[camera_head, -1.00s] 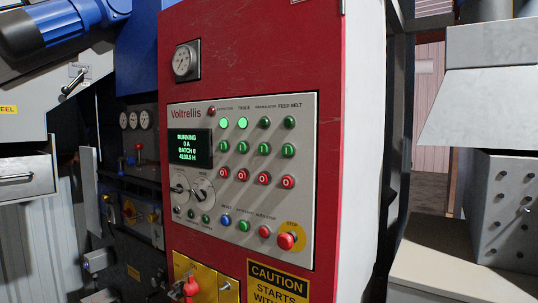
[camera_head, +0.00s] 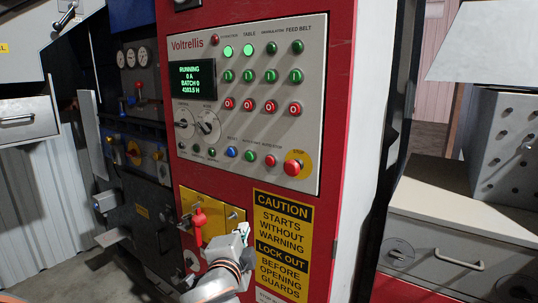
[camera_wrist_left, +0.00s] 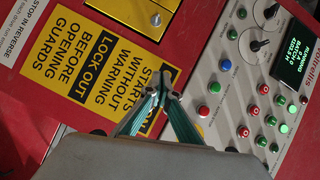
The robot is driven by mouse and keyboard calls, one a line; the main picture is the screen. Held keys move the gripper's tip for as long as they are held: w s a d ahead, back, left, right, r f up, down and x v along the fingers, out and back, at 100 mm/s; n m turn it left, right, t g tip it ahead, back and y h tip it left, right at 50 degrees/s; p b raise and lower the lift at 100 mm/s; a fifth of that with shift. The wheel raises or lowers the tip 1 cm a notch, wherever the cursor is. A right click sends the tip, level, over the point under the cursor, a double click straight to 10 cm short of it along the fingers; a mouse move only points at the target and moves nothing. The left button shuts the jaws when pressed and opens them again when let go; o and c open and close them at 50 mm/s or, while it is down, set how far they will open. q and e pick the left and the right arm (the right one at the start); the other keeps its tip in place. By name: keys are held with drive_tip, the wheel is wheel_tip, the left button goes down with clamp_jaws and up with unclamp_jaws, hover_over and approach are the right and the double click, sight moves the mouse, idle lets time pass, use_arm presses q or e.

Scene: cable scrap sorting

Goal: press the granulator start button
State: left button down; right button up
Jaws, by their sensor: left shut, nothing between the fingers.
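The granulator start button (camera_head: 271,76) is a green button in the third column of the grey control panel (camera_head: 200,45). Its lamp above is dark green, and a red stop button marked 0 sits below it. It also shows in the left wrist view (camera_wrist_left: 261,141), low on the right. My right gripper is in neither view.
The red emergency stop (camera_head: 292,168) on a yellow collar sits at the panel's lower right. A red handle (camera_head: 198,222) on a yellow plate (camera_head: 228,212) is left of my left gripper. The display (camera_head: 192,80) reads running. The first two column lamps are lit.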

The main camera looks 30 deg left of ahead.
sight(270, 76)
use_arm(q)
wheel_tip(270, 76, up, 36)
drive_tip(key=t+y, duration=0.5)
drive_tip(key=t, duration=0.1)
drive_tip(key=shift+s+m+t, duration=0.3)
drive_tip(key=shift+s, duration=0.15)
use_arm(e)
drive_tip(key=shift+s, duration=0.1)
use_arm(q)
drive_tip(key=shift+f, duration=0.1)
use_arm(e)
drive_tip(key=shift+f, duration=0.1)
use_arm(q)
drive_tip(key=shift+w+d+b, duration=0.15)
drive_tip(key=shift+w+b, duration=0.5)
drive_tip(key=shift+w, duration=1.6)
drive_tip(key=shift+w+d+b, duration=0.15)
drive_tip(key=shift+w+b, duration=0.5)
drive_tip(key=shift+w, duration=1.55)
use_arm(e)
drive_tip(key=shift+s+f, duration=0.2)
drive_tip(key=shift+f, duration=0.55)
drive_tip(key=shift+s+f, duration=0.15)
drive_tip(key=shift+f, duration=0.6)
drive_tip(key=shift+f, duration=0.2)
use_arm(q)
drive_tip(key=shift+w, duration=0.15)
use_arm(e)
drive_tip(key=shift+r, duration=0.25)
